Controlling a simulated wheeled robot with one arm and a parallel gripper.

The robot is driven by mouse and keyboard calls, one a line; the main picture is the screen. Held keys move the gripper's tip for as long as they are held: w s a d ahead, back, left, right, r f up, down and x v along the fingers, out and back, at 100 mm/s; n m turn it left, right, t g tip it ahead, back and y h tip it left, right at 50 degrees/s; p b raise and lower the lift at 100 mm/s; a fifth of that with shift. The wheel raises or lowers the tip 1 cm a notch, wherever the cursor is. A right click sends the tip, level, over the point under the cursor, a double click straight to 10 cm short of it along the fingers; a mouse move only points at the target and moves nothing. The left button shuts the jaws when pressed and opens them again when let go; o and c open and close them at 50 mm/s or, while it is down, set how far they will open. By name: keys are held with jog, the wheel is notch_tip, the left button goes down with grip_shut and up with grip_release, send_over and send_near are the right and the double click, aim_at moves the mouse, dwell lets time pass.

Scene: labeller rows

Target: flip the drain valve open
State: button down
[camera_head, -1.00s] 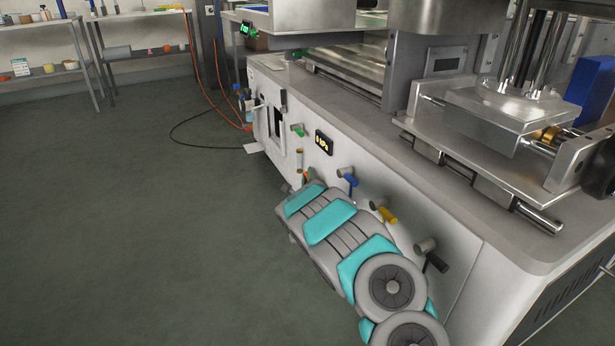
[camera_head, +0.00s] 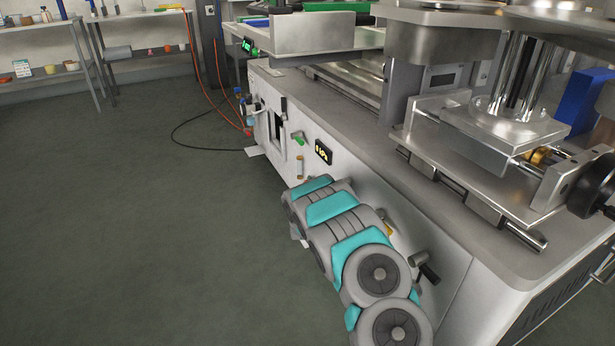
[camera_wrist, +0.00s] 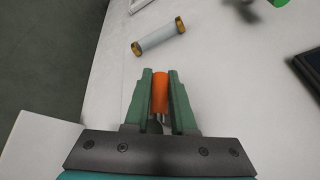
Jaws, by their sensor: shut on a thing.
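In the wrist view, my gripper (camera_wrist: 160,80) has its two green fingers on either side of an orange lever handle (camera_wrist: 160,92) on the white machine front. The gripper is shut on this handle, which points up in the picture, its tip between the fingertips. I see no label naming it as the drain valve. In the head view, my own arm hides the orange handle and the gripper.
A clear tube with brass ends (camera_wrist: 158,37) sits just beyond the fingertips. A green lever (camera_head: 299,140), a lit display (camera_head: 323,152), a partly hidden yellow handle (camera_head: 388,230) and a black handle (camera_head: 430,273) line the machine front. The floor at left is clear.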

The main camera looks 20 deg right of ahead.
jog(key=shift+f+n+g+p, duration=0.35)
jog(key=shift+f+n+g, duration=0.1)
jog(key=shift+g, duration=0.45)
jog(key=c, duration=1)
grip_release()
jog(key=shift+s+a, duration=0.1)
jog(key=shift+v, duration=3.75)
jog(key=shift+r, duration=0.15)
